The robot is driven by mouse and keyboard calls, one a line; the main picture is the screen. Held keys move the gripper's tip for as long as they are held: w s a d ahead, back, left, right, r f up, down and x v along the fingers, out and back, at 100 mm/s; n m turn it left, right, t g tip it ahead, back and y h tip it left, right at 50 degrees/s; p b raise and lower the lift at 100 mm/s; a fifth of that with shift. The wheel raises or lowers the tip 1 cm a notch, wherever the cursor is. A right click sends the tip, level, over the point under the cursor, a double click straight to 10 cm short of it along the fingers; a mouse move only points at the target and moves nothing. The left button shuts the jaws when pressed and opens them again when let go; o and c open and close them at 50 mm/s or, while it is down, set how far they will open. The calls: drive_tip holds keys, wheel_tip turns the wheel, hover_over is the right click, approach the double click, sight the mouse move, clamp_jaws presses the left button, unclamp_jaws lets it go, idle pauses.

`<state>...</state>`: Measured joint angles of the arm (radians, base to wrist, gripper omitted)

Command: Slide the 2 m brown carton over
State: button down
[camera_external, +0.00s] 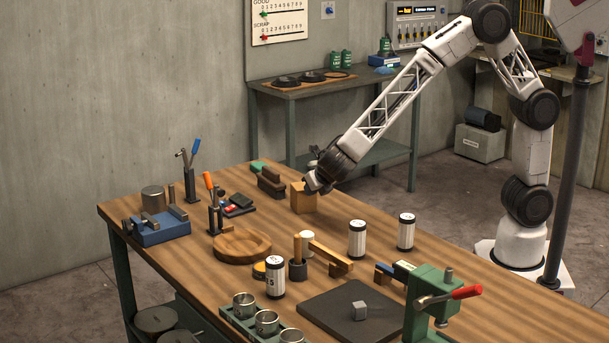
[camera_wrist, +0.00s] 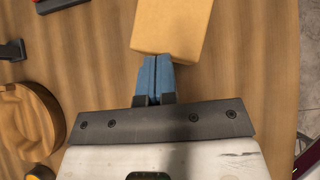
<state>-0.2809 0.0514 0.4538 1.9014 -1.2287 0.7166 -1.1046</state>
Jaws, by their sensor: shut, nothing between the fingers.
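The brown carton (camera_external: 304,200) is a small plain box standing upright on the wooden table, toward its far side. In the wrist view the carton (camera_wrist: 172,26) fills the top middle, its near edge just beyond my fingertips. My gripper (camera_external: 314,184) is at the carton's right side in the external view, low over the table. In the wrist view its blue fingers (camera_wrist: 154,72) are pressed together with nothing between them. The fingertips are at the carton's near edge; I cannot tell whether they touch it. Part of the carton is hidden behind my gripper in the external view.
A dark brush-like block (camera_external: 270,182) stands just left of the carton. White labelled canisters (camera_external: 357,239) and a green vise (camera_external: 430,305) stand nearer. Bare tabletop lies right of the carton.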

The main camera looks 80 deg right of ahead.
drive_tip(key=shift+w+d, duration=0.3)
drive_tip(key=shift+d, duration=0.05)
drive_tip(key=v, duration=1)
idle(0.3)
drive_tip(key=shift+r, duration=0.1)
